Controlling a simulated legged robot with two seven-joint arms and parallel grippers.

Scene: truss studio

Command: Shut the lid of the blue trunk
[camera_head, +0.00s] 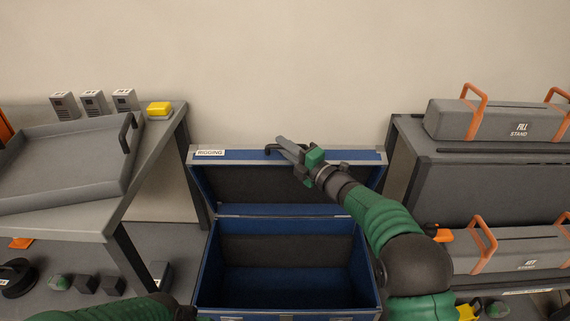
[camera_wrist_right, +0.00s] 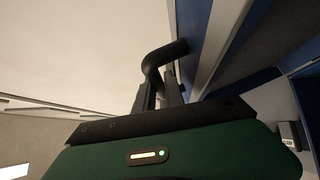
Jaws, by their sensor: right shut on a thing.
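The blue trunk (camera_head: 207,276) stands open on the floor in the middle of the head view. Its lid (camera_head: 225,178) is raised at the back, with a grey metal rim and a "RIGGING" label. The inside that shows is dark and looks empty. A black handle (camera_head: 271,149) is on the lid's top edge. My right gripper (camera_head: 284,146) is shut on this handle, and the right wrist view shows the black handle (camera_wrist_right: 160,62) between the fingers. My left arm shows at the bottom left of the head view, but its gripper cannot be made out.
At left, a grey table (camera_head: 158,131) carries a grey tray (camera_head: 60,160), a yellow block (camera_head: 160,108) and several small grey boxes. At right, a shelf unit (camera_head: 480,185) holds grey cases (camera_head: 495,120) with orange handles. Small items lie on the floor at left.

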